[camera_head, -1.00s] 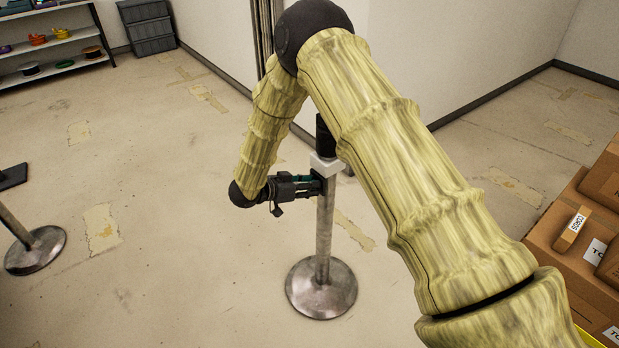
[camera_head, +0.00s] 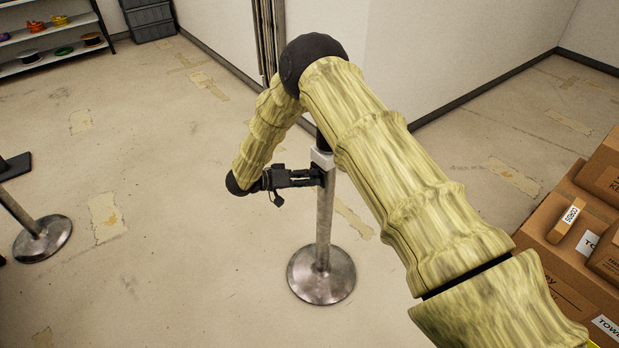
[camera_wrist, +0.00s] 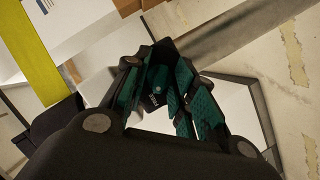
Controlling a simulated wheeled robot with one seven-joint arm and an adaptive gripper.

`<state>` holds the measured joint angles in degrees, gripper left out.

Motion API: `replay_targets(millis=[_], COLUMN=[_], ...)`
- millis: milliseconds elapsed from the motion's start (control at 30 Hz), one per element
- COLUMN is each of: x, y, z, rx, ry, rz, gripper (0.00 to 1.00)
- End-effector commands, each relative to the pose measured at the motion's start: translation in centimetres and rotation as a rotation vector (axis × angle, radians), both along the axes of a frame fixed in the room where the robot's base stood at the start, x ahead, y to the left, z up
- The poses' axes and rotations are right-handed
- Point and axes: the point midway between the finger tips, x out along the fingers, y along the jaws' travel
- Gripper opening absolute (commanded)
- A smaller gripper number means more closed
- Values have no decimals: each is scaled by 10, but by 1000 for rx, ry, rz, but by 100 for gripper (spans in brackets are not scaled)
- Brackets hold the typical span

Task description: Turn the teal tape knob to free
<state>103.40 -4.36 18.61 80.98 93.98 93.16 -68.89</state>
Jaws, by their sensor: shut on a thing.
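A metal post (camera_head: 323,225) with a round base stands upright on the floor, with a pale collar (camera_head: 321,158) and a black top, partly hidden by my arm. My gripper (camera_head: 321,176) reaches the post from the left, just below the collar. In the wrist view, my gripper (camera_wrist: 160,75) has its fingers closed around a dark teal knob (camera_wrist: 157,82), which is seen end-on between the finger pads. The knob is hidden in the head view. Its markings are too small and dark to read.
Cardboard boxes (camera_head: 560,255) are stacked at the right. Another post base (camera_head: 43,240) stands at the left. A shelf (camera_head: 50,57) with coloured spools is at the back left, beside a grey crate (camera_head: 148,20). The floor around the post is clear.

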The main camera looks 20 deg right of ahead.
Motion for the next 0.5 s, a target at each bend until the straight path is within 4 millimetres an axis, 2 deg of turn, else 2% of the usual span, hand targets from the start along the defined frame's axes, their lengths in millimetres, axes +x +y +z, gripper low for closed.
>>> replay_targets(millis=[467,500], x=[0,0], y=[0,0], z=[0,0], rx=[-4,-4], ry=[12,12], rz=[1,1], gripper=[2,32])
